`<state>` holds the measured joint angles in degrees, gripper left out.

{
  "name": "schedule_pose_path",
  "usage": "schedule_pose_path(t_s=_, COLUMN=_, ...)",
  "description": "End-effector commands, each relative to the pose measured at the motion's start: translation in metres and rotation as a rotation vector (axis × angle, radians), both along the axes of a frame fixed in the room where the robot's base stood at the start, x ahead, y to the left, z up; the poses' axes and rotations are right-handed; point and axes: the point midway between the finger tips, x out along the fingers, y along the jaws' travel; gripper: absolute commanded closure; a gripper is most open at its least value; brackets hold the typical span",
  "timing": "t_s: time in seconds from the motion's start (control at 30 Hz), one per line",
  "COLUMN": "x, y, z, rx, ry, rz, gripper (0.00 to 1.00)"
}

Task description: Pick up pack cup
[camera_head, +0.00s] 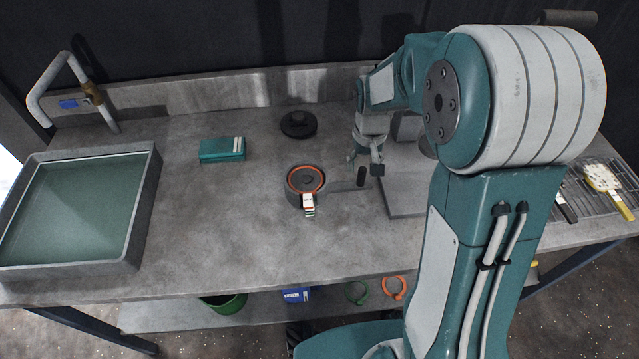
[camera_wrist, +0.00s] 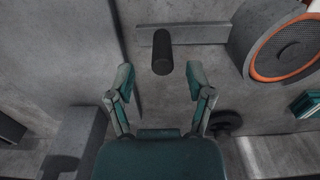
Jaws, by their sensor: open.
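The pack cup looks to be the round grey cup (camera_head: 291,194) with an orange ring inside its rim, on the grey table. A flat grey bar runs right from it to an upright dark cylindrical grip (camera_head: 361,176). In the wrist view the cup (camera_wrist: 240,45) is at the upper right, partly cut off, and the dark grip (camera_wrist: 162,52) is at top centre. My gripper (camera_wrist: 160,77) is open and empty, its fingertips on either side of the line to the grip, which shows just beyond them. In the head view my gripper (camera_head: 365,160) is close by the grip.
A teal box (camera_head: 222,150) and a black round lid-like piece (camera_head: 298,124) lie behind the cup. A grey block (camera_head: 408,196) stands right of the grip. A water-filled sink (camera_head: 148,205) is at the left.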

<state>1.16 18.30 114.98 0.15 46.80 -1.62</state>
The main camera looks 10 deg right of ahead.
Motion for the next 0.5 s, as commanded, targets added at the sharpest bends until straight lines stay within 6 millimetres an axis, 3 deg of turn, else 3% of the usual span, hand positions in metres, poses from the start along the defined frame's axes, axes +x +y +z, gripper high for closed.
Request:
schedule_pose_path(t_s=0.13, x=0.0, y=0.002, z=-0.019, rx=-0.002, ry=0.001, rz=0.001, gripper=0.33)
schedule_pose_path(t_s=0.4, x=0.0, y=0.002, z=-0.022, rx=-0.002, ry=-0.002, rz=0.001, gripper=0.33)
schedule_pose_path(t_s=0.43, x=0.0, y=0.002, z=-0.022, rx=-0.002, ry=-0.002, rz=0.001, gripper=0.42)
schedule_pose_path(t_s=0.5, x=0.0, y=0.002, z=-0.021, rx=-0.002, ry=-0.002, rz=0.001, gripper=0.73)
